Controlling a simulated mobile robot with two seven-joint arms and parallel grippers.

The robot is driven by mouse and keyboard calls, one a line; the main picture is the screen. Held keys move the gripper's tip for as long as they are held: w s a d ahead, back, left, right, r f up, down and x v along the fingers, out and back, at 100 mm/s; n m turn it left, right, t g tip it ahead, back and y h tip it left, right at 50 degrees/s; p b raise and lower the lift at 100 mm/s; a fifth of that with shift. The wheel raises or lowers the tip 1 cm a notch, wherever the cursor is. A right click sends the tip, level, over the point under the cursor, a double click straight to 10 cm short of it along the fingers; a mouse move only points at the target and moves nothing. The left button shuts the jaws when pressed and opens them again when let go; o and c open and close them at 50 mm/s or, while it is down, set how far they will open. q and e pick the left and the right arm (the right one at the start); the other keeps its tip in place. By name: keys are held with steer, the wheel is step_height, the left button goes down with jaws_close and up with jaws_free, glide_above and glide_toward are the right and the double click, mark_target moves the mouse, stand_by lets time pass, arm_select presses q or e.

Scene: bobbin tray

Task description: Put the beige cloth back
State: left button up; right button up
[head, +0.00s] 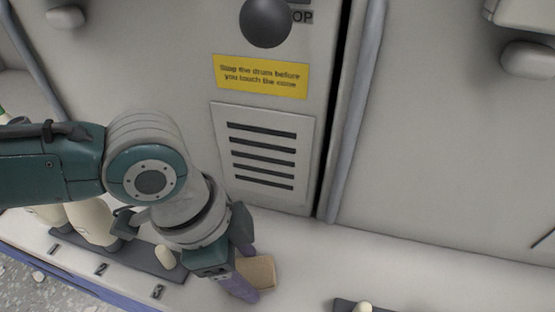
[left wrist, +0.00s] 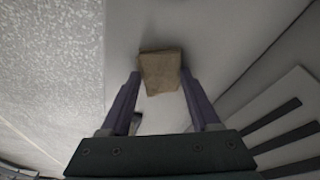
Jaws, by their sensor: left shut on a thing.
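The beige cloth (head: 260,271) is a small folded block at the lower middle of the head view, low over or on the pale ledge; I cannot tell whether it touches the ledge. My left gripper (head: 249,276) is shut on it, with the purple fingers pointing down. In the left wrist view the cloth (left wrist: 160,71) sits between the fingertips of the left gripper (left wrist: 160,80), its far part sticking out beyond them. My right gripper is not in view.
Cream bobbins (head: 92,222) stand on a dark numbered plate (head: 120,256) left of the gripper, with a bare peg (head: 164,257) at its right end. Another peg (head: 362,308) shows at the bottom right. The machine panel with a slotted vent (head: 262,156) rises behind.

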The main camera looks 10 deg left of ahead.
arm_select(q)
steer(key=o, duration=1.2)
steer(key=p+v, duration=0.8)
steer(key=v, duration=0.4)
steer(key=s+d+r+n+t+h, duration=0.25)
steer(key=s+d+r, duration=0.2)
steer(key=d, duration=0.35)
steer(key=s+a+n+y, duration=0.2)
steer(key=s+a+n, duration=0.1)
steer(key=a, duration=0.4)
steer(key=s+a+r+n+y, duration=0.1)
steer(key=s+a+n+y, duration=0.2)
steer(key=a+n, duration=0.3)
steer(key=shift+s+a+r, duration=0.35)
steer(key=shift+a, duration=0.05)
